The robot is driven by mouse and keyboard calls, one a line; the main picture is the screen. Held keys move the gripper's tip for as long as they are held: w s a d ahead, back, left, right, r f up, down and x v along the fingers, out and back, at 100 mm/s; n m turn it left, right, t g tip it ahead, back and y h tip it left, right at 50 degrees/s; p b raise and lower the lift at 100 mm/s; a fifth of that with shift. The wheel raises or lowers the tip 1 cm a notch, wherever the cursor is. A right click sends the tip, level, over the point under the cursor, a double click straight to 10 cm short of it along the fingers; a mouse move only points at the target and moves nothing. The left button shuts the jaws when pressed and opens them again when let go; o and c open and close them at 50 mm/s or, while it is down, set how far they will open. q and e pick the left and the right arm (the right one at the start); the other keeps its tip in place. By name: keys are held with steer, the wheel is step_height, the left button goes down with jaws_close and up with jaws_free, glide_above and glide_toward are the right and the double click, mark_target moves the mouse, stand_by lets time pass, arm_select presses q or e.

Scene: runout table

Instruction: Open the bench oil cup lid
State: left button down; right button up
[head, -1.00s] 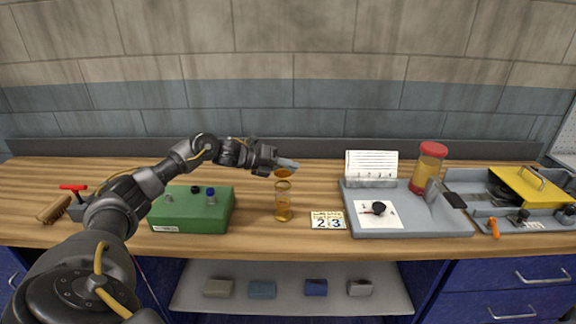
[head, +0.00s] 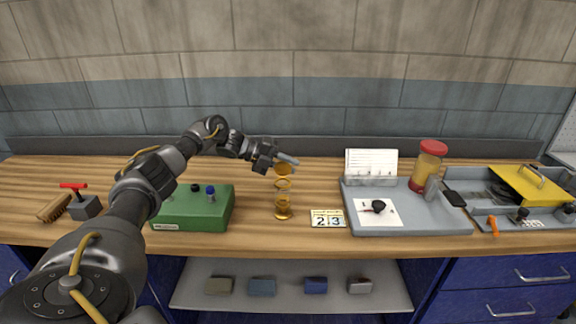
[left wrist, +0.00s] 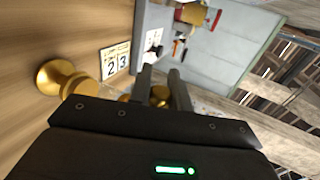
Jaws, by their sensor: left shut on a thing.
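The bench oil cup stands upright on the bench, with a brass base (head: 283,212), a see-through middle and a brass ring (head: 283,184). Its brass lid (head: 283,170) shows above that ring with a gap between; I cannot tell how it is joined. My left gripper (head: 290,160) is at the lid, shut on it from the upper left. In the left wrist view, brass (left wrist: 160,96) shows between the two dark fingers (left wrist: 163,84), and the cup's base (left wrist: 60,78) lies to the left. The grip contact is partly hidden. My right gripper is not in view.
A green box (head: 194,212) stands left of the cup. A number card (head: 328,219) lies close on its right. A grey tray (head: 440,222) with a red-capped jar (head: 431,165) is farther right. A brush (head: 55,207) lies at the far left.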

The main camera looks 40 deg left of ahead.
arm_select(q)
steer(key=c, duration=1.3)
jaws_free()
steer(key=shift+s+a+r, duration=0.1)
steer(key=shift+s+a, duration=0.05)
steer(key=shift+a, duration=0.1)
steer(key=b+v, duration=0.2)
steer(key=v, duration=0.8)
steer(key=shift+s, duration=0.15)
